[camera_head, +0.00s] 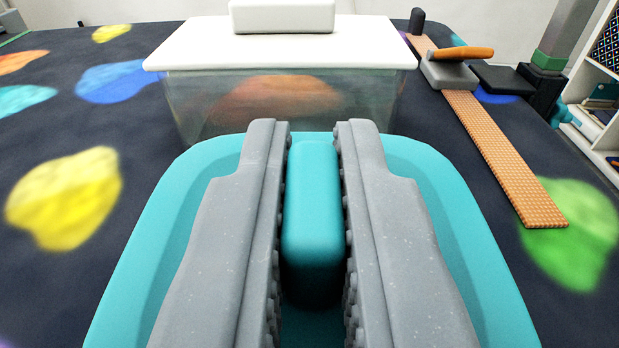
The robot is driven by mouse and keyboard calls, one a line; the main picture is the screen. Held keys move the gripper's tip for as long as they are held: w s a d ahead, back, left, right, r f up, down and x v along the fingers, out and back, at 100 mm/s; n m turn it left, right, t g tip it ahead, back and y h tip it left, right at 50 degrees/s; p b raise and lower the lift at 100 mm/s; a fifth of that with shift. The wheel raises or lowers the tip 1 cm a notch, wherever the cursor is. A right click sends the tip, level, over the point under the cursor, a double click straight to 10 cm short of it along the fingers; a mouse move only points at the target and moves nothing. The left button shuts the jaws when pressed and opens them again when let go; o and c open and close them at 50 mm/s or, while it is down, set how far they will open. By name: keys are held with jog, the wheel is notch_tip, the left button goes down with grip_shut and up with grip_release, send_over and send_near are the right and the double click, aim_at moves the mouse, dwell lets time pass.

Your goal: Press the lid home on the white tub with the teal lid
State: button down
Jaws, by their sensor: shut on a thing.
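The teal lid (155,235) fills the lower middle of the view, a rounded rectangle with a raised teal handle block (313,210) at its centre. My gripper (313,135) has its two grey jaws on either side of that handle, shut on it. The lid spreads out beneath and around both jaws. The body of the white tub under the lid is hidden, so I cannot tell whether the lid is seated or held above the rim.
A clear container (200,110) with a white lid (285,45) stands just beyond the teal lid. An orange textured strip (500,160) lies at right, with a grey block (448,75) and orange-handled item on it. The dark, colour-blotched surface (60,125) is clear at left.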

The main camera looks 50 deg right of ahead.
jog(key=shift+f, duration=0.6)
jog(key=c, duration=1.4)
grip_release()
jog(key=p+v, duration=0.1)
jog(key=v, duration=1.3)
jog(key=shift+w, duration=0.1)
